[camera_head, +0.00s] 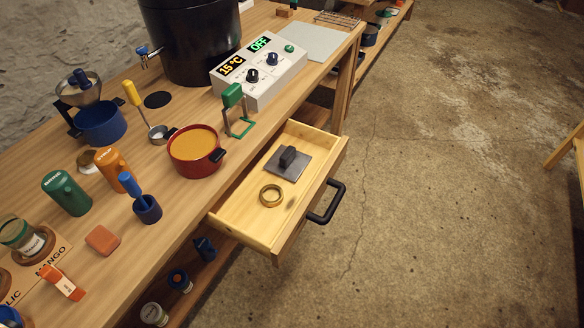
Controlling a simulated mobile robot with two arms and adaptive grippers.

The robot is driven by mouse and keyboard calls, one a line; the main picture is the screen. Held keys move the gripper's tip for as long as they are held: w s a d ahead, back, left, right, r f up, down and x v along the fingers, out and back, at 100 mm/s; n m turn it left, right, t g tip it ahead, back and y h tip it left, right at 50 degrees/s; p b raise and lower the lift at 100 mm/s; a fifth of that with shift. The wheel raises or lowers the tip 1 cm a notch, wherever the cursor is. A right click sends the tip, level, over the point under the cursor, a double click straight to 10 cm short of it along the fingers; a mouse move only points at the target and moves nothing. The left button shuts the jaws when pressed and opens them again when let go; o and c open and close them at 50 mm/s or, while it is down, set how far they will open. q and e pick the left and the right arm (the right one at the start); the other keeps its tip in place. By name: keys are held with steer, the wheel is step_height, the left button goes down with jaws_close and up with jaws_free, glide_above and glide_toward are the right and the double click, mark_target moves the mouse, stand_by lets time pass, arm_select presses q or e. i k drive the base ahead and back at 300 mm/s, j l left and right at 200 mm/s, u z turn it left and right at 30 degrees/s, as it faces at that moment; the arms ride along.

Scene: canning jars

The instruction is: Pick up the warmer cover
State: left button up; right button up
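A flat grey square plate with a dark block-shaped handle on top, which looks like the warmer cover (299,168), lies in the open wooden drawer (238,214). It sits toward the back half of the drawer with its handle up. A brass ring (271,195) lies beside it, apart from it, nearer the drawer's left end. The drawer is pulled out from under the worktop, and its black handle (328,203) faces the floor side. Neither of my grippers is in view.
The worktop (190,214) above the drawer holds a red pot (196,150) of orange contents, a green-handled tool (236,108) near the edge, and a white control box (259,70) reading 15 °C and OFF. Several jars and tools crowd the left. Floor to the right is clear.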

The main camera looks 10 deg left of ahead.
mark_target(287, 163)
steer(key=u, duration=3.2)
steer(key=z, duration=2.95)
steer(key=i+l+u, duration=0.55)
steer(key=u, duration=0.2)
steer(key=i+l+u, duration=0.15)
steer(key=l+u, duration=0.2)
steer(key=l, duration=0.2)
